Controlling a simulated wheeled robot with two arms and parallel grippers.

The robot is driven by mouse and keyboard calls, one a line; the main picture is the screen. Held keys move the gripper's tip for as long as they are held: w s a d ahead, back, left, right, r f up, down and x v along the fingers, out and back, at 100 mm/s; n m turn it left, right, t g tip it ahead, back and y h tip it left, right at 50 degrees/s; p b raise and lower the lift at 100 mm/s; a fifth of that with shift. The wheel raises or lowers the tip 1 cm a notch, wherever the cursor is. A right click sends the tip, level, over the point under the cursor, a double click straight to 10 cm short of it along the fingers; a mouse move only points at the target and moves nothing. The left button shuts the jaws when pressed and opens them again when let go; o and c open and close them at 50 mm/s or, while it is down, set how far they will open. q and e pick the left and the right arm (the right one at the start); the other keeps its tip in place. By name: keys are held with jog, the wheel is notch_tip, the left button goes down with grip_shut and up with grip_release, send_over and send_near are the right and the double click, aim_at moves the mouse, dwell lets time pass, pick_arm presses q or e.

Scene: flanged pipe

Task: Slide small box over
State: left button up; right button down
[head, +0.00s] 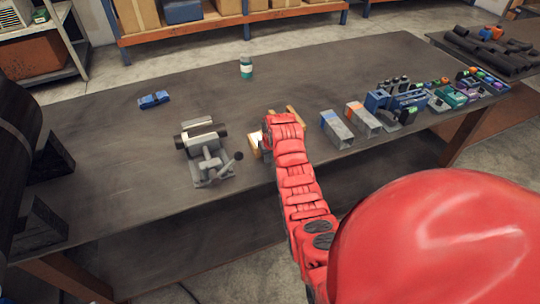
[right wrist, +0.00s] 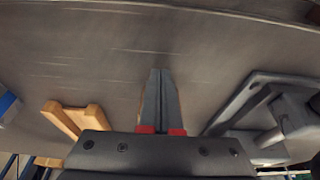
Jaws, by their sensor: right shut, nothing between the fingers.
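My right gripper (head: 268,127) reaches over the middle of the table, between a vise and light wooden pieces. Its fingers (right wrist: 160,100) are together and empty in the right wrist view, pointing over bare tabletop. A light wooden piece (head: 296,116) shows just beyond and right of the gripper; it is also at left in the right wrist view (right wrist: 62,120), apart from the fingers. Another tan piece (head: 255,142) shows at the gripper's left, partly hidden by my arm. I cannot tell which thing is the small box. My left gripper is not in view.
A grey vise (head: 205,155) stands left of the gripper. Two rectangular metal tubes (head: 337,130) lie to the right, with several small parts beyond. A blue object (head: 154,99) and a green-and-white bottle (head: 246,66) stand farther back. The table (head: 100,150) is clear between them.

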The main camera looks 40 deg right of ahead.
aim_at(254, 138)
jog(key=shift+w+d+p, duration=0.15)
jog(key=shift+w+p, duration=0.15)
jog(key=shift+w, duration=0.65)
jog(key=shift+w+d, duration=0.1)
jog(key=shift+w, duration=0.3)
jog(key=shift+f, duration=0.1)
